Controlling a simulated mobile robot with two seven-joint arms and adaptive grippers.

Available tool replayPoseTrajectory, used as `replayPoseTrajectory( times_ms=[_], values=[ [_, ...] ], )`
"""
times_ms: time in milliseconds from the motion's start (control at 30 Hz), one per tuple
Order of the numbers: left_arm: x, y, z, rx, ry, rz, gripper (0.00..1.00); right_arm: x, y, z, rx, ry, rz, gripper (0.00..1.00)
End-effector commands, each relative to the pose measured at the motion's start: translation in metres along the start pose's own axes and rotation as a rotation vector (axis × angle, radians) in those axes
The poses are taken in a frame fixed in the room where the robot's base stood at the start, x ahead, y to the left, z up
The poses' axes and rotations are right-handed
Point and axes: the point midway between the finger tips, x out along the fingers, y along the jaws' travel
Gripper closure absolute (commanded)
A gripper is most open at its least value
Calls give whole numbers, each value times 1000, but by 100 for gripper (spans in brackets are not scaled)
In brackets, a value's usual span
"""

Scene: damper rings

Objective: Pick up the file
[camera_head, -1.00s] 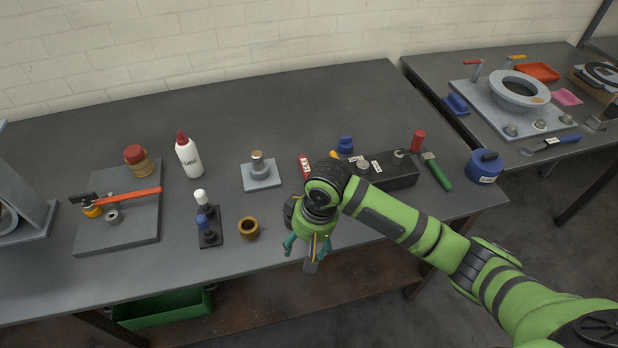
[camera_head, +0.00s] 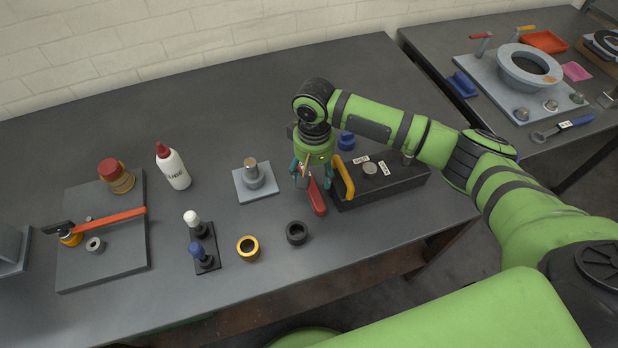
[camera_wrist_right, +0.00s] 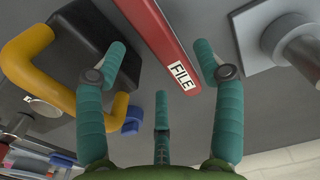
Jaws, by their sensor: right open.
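The file is a red bar (camera_head: 317,200) lying on the workbench, left of a black box, with its near end showing in the head view. In the right wrist view the file (camera_wrist_right: 152,35) runs between my finger tips and bears a white FILE label. My right gripper (camera_head: 305,180) is over the file, pointing down, and hides its far part; it also shows in the right wrist view (camera_wrist_right: 160,52). It is open, with its teal fingers on both sides of the file and nothing held. My left gripper is not in view.
The black box (camera_head: 390,189) with a yellow handle (camera_head: 344,177) is close on the right. A grey plate with a post (camera_head: 254,181) stands on the left. A dark ring (camera_head: 297,233) and a brass ring (camera_head: 248,248) lie nearer. A blue part (camera_head: 346,141) is behind.

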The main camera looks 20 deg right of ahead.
Motion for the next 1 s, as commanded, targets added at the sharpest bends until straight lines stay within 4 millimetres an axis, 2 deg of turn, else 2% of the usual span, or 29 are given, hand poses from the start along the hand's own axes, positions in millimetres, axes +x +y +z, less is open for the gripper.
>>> replayPoseTrajectory(
  times_ms=[100,267,567,600,667,733,1000],
  values=[
    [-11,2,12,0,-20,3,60,16,0,-1,0,-3,1,31],
    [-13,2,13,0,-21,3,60,38,1,-2,-1,-1,1,31],
    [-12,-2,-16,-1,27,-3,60,43,0,-2,-3,2,0,31],
    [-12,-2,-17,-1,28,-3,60,43,0,-2,-3,2,0,47],
    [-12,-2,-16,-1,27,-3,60,43,0,-2,-3,2,0,71],
    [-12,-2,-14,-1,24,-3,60,43,0,-2,-3,1,0,99],
    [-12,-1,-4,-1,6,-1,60,43,0,-2,-2,2,0,100]
  ],
)
